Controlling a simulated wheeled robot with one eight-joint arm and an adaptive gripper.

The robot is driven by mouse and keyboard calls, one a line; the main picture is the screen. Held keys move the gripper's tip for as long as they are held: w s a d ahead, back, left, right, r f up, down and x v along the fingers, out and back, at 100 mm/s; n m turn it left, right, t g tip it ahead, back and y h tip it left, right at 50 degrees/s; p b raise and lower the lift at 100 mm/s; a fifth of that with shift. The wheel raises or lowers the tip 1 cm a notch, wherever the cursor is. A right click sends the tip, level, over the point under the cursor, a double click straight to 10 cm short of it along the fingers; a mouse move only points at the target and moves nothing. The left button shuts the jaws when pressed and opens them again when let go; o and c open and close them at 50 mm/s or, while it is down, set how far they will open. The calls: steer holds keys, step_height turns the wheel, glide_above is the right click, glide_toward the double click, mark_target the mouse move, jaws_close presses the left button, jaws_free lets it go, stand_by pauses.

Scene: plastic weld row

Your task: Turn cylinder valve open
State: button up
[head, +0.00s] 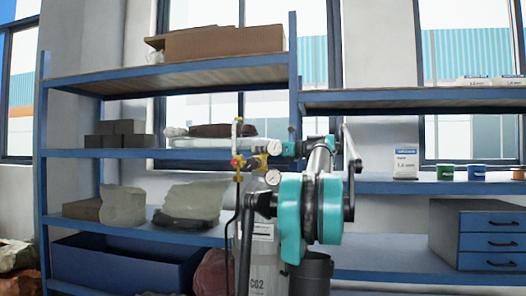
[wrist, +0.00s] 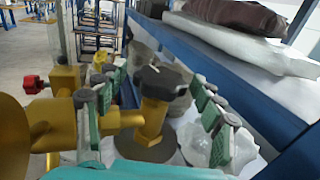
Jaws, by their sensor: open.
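The grey CO2 cylinder (head: 264,258) stands upright in front of the shelves, partly hidden by my arm. Brass and yellow fittings with white-faced gauges (head: 273,177) sit at its top. In the wrist view the black valve knob (wrist: 163,78) sits on a brass stem above the cylinder's top. My gripper (wrist: 160,88) is open, with one green-padded finger to the left of the knob and one to the right. The knob appears between the fingers, with gaps on both sides; I cannot tell how deep it lies. In the head view my gripper (head: 284,148) is beside the fittings.
A smaller red knob (wrist: 33,84) and large brass body crowd the left of the wrist view. A blue shelf edge (wrist: 240,85) with wrapped goods runs close on the right. Behind the cylinder, the blue shelf rack holds a cardboard box (head: 222,41) and a blue bin (head: 115,265).

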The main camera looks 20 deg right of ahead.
steer(key=shift+w, duration=0.15)
steer(key=shift+c, duration=0.2)
steer(key=c, duration=1.1)
steer(key=shift+n+g+y, duration=1.6)
steer(key=shift+g+y, duration=0.2)
steer(key=shift+a, duration=0.1)
steer(key=o, duration=1.1)
steer(key=shift+o, duration=0.2)
steer(key=v, duration=1.2)
